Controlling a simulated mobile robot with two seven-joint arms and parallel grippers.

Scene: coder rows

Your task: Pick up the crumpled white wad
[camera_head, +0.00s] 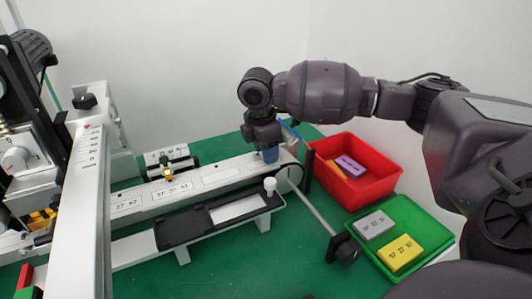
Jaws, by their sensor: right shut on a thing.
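My right gripper (266,150) reaches in from the right and points down over the far end of the white conveyor. It is shut on a small blue thing (269,155), mostly hidden by the fingers, low over the belt. I cannot make out a crumpled white wad anywhere in this view. My left gripper is not in view.
A red tray (385,187) holds a purple block (350,166) and an orange piece. A green tray (436,231) holds a grey block (373,224) and a yellow block (400,252). A white upright post (82,215) stands at left. Rails flank the conveyor (216,178).

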